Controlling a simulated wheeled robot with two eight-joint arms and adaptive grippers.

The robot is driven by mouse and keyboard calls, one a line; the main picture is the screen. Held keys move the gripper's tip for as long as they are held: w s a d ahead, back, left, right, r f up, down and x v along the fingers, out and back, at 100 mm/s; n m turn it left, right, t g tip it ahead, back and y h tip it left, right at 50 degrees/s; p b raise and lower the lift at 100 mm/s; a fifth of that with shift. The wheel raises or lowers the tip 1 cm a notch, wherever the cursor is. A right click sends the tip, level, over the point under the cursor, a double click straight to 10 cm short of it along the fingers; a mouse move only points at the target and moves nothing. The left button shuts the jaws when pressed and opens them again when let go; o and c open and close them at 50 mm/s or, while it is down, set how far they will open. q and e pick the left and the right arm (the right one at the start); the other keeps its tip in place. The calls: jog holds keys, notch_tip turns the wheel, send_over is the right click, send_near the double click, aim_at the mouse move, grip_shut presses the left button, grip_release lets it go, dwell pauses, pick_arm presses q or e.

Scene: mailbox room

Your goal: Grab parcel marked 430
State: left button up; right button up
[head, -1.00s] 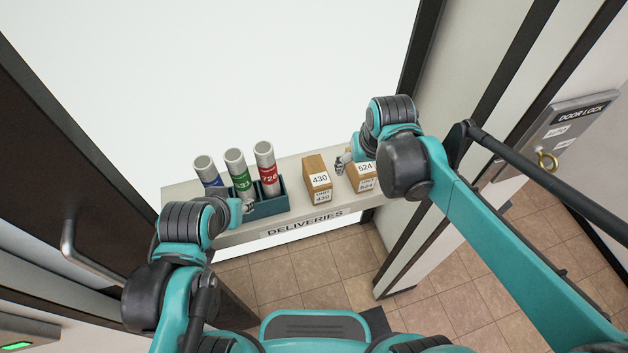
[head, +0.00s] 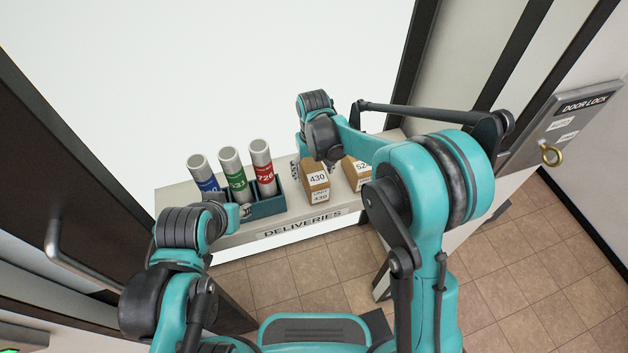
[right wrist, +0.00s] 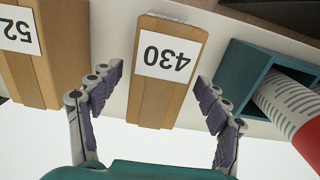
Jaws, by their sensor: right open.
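The parcel marked 430 (head: 316,181) is a brown box with a white label, upright on the deliveries shelf. In the right wrist view the parcel (right wrist: 160,75) lies between the spread fingers of my right gripper (right wrist: 160,88), its label upside down. The fingers are open, with gaps to both sides of the box. In the head view my right gripper (head: 296,169) is at the far left side of the parcel, mostly hidden by my arm. My left gripper (head: 246,211) is barely visible beside the teal holder; its jaws are unclear.
Parcel 524 (head: 356,173) stands close to the right of 430, partly hidden by my right arm. A teal holder (head: 268,209) with blue, green and red labelled tubes stands to the left. The shelf (head: 174,203) is narrow, with a dark door at left.

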notch_tip(320, 180, down, 5)
jog(key=shift+r+b, duration=0.15)
jog(key=shift+b, duration=0.95)
jog(key=shift+r, duration=0.1)
grip_shut()
